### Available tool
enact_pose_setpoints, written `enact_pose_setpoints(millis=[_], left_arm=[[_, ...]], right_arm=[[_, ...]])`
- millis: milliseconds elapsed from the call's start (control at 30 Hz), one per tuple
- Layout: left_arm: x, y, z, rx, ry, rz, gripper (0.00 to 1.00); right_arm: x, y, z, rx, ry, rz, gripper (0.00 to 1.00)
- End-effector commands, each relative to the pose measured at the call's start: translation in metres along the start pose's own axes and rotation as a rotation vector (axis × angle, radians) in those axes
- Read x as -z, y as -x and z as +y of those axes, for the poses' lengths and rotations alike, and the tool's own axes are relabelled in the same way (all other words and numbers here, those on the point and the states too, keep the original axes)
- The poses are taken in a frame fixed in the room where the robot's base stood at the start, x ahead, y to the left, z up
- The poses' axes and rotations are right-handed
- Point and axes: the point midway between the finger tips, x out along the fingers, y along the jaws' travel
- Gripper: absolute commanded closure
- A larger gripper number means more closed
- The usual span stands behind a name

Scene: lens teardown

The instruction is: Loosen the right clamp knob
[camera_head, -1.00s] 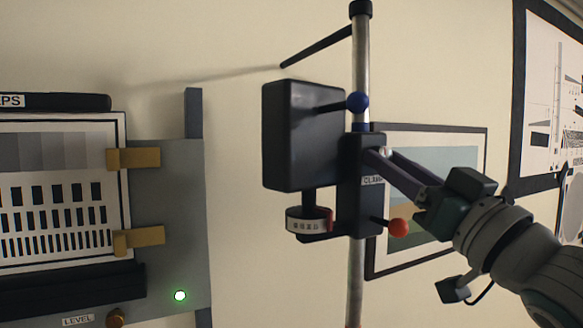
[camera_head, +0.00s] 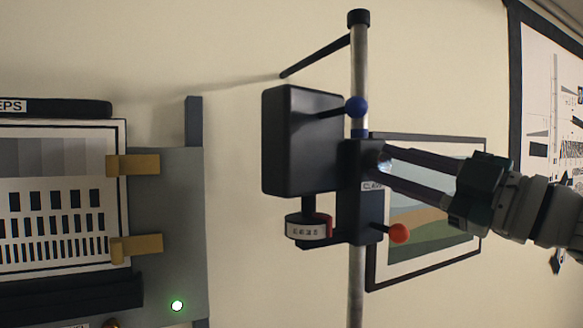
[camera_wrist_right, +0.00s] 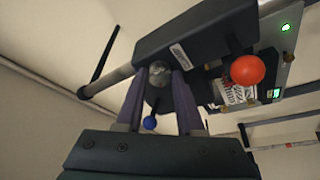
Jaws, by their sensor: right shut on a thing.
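The clamp (camera_head: 360,212) is a dark block on an upright metal post (camera_head: 355,280). A silvery, round clamp knob (camera_head: 385,161) is on its right side. My right gripper (camera_head: 388,165) reaches in from the right, its two long fingers shut on this knob. In the right wrist view the knob (camera_wrist_right: 159,73) lies between the fingertips (camera_wrist_right: 157,80), against the clamp block. The fingers hide part of the knob. My left gripper is not in view.
A red ball-ended lever (camera_head: 399,233) sticks out just below my right gripper, and a blue ball (camera_head: 356,107) is above. A black box (camera_head: 300,140) and a labelled ring (camera_head: 307,228) are left of the post. A framed picture (camera_head: 430,272) hangs behind.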

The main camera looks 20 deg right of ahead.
Motion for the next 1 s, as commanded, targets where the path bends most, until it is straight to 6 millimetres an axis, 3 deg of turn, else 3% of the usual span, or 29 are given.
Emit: enact_pose_setpoints(millis=[500, 1000], left_arm=[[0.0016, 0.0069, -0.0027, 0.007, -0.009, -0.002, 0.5], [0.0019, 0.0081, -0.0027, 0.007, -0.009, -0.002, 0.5]], right_arm=[[0.0014, -0.0005, 0.0037, 0.137, 0.331, 0.001, 1.0], [0.001, -0.0004, 0.0031, 0.166, 0.401, 0.001, 1.0]])
